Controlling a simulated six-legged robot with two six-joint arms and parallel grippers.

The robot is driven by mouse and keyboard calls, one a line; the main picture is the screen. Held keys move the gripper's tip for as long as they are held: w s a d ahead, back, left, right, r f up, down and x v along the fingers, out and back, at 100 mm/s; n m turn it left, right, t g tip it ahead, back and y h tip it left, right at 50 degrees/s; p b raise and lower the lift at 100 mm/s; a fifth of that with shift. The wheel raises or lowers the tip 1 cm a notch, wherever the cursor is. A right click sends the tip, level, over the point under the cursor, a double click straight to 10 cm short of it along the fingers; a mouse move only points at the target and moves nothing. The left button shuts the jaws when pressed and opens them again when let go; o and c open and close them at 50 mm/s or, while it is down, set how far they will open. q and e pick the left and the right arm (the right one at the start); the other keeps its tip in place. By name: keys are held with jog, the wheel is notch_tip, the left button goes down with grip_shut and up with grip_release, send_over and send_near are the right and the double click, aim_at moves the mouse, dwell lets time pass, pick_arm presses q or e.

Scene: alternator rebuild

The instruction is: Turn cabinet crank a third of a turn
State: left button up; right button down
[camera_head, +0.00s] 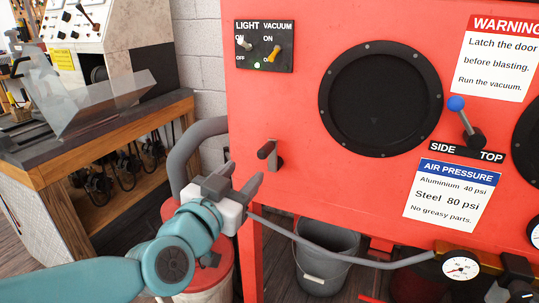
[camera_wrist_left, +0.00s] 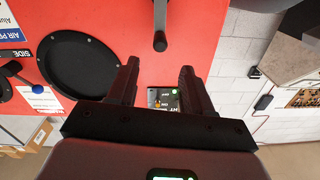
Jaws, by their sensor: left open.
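A small dark crank (camera_head: 268,152) with a stubby handle sticks out of the red cabinet's (camera_head: 290,110) front, left of the round black port. In the left wrist view the crank (camera_wrist_left: 160,30) hangs in at the top middle, beyond the fingertips. My left gripper (camera_head: 242,177) is open and empty, just below and left of the crank in the head view. The fingers (camera_wrist_left: 160,68) look apart from the crank, with nothing between them. My right gripper is in neither view.
A light and vacuum switch panel (camera_head: 264,46) sits above the crank. A blue-knobbed lever (camera_head: 467,121) stands right of the port (camera_head: 380,98). A grey hose (camera_head: 178,160) curves beside the cabinet's left edge. A bucket (camera_head: 326,258) stands below; a wooden workbench (camera_head: 90,150) is at left.

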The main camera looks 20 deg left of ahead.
aim_at(270, 146)
pick_arm(q)
jog(key=w+b, duration=0.1)
jog(key=w, duration=1.2)
jog(key=shift+w+d+f, duration=0.1)
jog(key=shift+w, duration=0.25)
grip_shut()
